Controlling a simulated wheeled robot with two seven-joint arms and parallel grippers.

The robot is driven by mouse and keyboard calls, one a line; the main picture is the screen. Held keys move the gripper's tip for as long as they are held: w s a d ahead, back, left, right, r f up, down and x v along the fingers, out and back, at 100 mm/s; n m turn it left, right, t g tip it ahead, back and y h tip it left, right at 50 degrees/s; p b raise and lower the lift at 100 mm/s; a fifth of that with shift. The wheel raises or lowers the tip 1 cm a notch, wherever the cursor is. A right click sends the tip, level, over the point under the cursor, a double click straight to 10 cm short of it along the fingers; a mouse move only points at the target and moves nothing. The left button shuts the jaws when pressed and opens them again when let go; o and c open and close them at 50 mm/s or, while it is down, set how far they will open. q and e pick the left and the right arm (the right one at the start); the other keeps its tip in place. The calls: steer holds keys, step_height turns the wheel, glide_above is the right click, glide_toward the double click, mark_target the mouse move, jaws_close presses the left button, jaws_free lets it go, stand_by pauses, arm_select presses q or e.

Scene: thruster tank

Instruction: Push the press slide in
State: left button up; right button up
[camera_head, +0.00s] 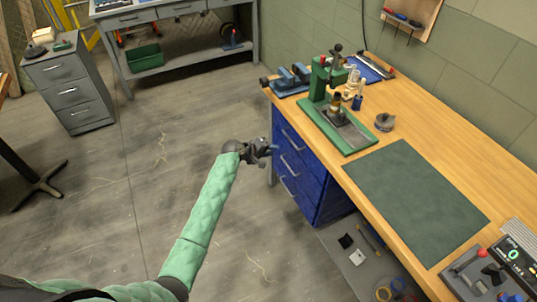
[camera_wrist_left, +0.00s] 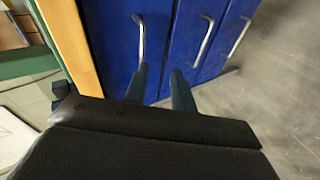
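The green press (camera_head: 321,75) stands near the far end of the wooden workbench. A grey slide plate (camera_head: 350,131) lies on its green base, with a small dark and brass-coloured part (camera_head: 335,103) standing on it. The plate extends toward the near end of the base. My left gripper (camera_head: 275,149) is in front of the blue drawers, left of the press and apart from it. In the left wrist view its two fingers (camera_wrist_left: 160,82) are apart, with nothing between them. The green press base (camera_wrist_left: 28,63) shows at that view's left edge. My right gripper is not in view.
The workbench edge (camera_head: 322,165) and blue drawers with protruding handles (camera_head: 292,139) are close to my left gripper. A dark green mat (camera_head: 418,198) lies bare on the bench. A grey round part (camera_head: 384,122) sits right of the press, and a blue vise (camera_head: 290,80) left of it.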

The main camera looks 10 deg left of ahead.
arm_select(q)
steer(key=shift+s+a+f+m+y, duration=0.15)
steer(key=shift+f+m+y, duration=0.1)
steer(key=shift+f, duration=0.15)
steer(key=shift+s+a+f+m+y, duration=0.15)
steer(key=shift+f+m, duration=0.1)
steer(key=shift+f, duration=0.15)
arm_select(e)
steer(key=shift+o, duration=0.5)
